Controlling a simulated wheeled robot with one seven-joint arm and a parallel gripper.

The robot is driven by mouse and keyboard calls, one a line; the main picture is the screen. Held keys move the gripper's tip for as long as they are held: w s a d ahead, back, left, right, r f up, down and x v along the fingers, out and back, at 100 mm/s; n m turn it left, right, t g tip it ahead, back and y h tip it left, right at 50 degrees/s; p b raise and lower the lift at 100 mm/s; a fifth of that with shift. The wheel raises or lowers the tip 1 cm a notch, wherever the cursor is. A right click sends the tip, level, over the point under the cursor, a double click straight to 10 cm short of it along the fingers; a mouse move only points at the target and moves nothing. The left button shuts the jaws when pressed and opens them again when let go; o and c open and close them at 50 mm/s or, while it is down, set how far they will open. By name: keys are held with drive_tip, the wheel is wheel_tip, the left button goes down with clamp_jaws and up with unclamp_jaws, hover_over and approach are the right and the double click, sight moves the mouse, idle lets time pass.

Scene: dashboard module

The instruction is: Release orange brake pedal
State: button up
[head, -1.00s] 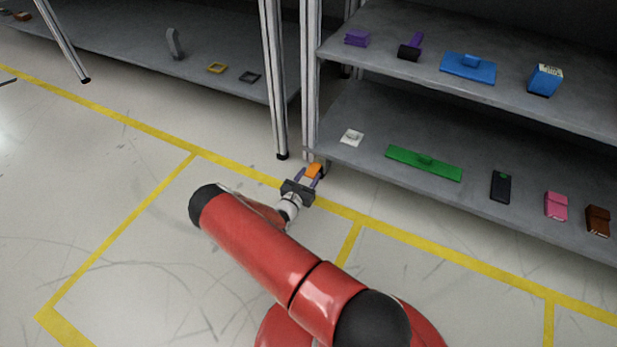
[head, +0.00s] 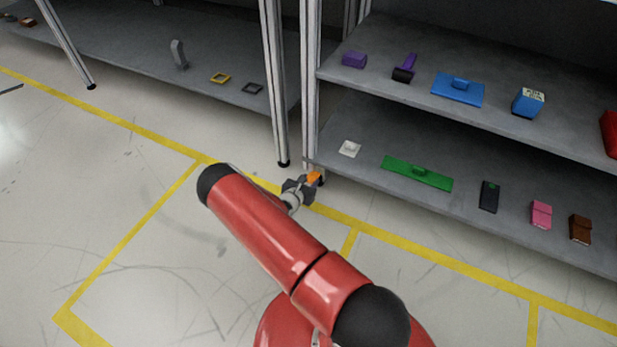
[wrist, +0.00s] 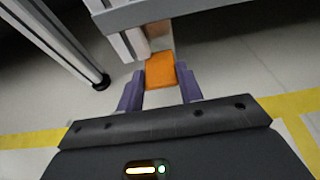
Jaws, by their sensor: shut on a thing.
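The orange brake pedal (wrist: 160,71) is between the two purple fingers of my gripper (wrist: 160,88) in the wrist view. The fingers are shut on it from both sides. In the head view the orange pedal (head: 313,179) shows as a small patch at the end of my gripper (head: 308,183), beside the foot of the shelf post. The pedal's lower part and what it may touch beneath are hidden or too small to tell.
The lower shelf edge (wrist: 190,8) and a metal post (wrist: 125,42) are close beyond the pedal. Another shelf leg (head: 280,150) stands to the left. The lower shelf holds a white part (head: 350,148) and a green part (head: 417,173). Open floor lies left.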

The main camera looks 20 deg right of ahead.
drive_tip(key=shift+d+r+g+y+p, duration=0.1)
drive_tip(key=shift+r+g+y+p, duration=0.45)
drive_tip(key=shift+p, duration=0.45)
drive_tip(key=shift+w, duration=0.1)
drive_tip(key=o, duration=1)
drive_tip(key=v, duration=0.7)
drive_tip(key=shift+s+a+r+p, duration=0.15)
drive_tip(key=shift+s+a+p, duration=0.1)
drive_tip(key=shift+p, duration=0.15)
